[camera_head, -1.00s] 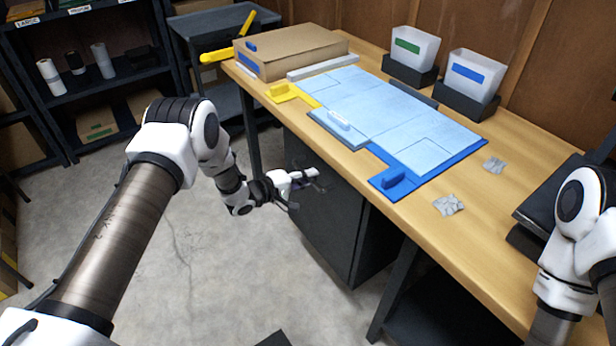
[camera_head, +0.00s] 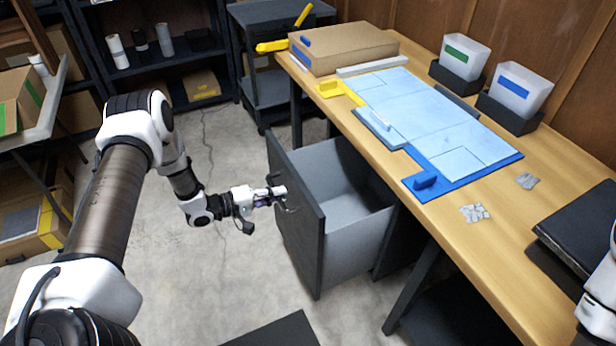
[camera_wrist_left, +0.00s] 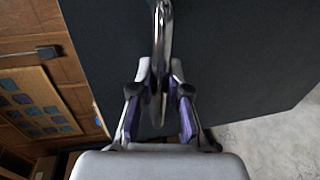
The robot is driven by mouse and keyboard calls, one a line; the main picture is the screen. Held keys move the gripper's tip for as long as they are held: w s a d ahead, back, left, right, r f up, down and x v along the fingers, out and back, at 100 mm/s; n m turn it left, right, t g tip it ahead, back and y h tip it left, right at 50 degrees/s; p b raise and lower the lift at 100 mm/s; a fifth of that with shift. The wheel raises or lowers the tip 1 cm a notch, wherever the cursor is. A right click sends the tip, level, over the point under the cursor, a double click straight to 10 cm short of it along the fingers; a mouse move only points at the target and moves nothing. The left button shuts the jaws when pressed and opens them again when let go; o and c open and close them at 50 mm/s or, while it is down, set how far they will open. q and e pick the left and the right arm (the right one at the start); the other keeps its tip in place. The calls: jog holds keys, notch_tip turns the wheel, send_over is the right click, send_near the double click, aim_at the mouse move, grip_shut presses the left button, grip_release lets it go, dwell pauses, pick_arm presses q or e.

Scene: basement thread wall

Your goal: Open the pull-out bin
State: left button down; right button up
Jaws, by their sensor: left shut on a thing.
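The pull-out bin (camera_head: 345,250) stands out from under the workbench in the head view. Its dark front panel (camera_head: 301,235) faces my left arm, and its grey inside looks empty from above. My left gripper (camera_head: 280,197) is at the upper part of that panel. In the left wrist view my left gripper (camera_wrist_left: 160,100) is shut on a shiny metal bar handle (camera_wrist_left: 162,40) on the dark front panel (camera_wrist_left: 235,60). My right gripper is not in view; only part of my right arm shows at the right edge.
The wooden workbench (camera_head: 470,225) holds a light blue mat (camera_head: 430,110), a cardboard box (camera_head: 345,48), two white bins and a dark case (camera_head: 590,225). A dark cart (camera_head: 265,95) stands behind.

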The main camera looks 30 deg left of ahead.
pick_arm(q)
jog(key=f+p+v, duration=0.2)
jog(key=v, duration=0.7)
jog(key=shift+s+a, duration=0.4)
jog(key=shift+r, duration=0.2)
jog(key=c, duration=1.1)
grip_release()
jog(key=shift+c, duration=0.2)
jog(key=v, duration=1.2)
jog(key=shift+f, duration=0.1)
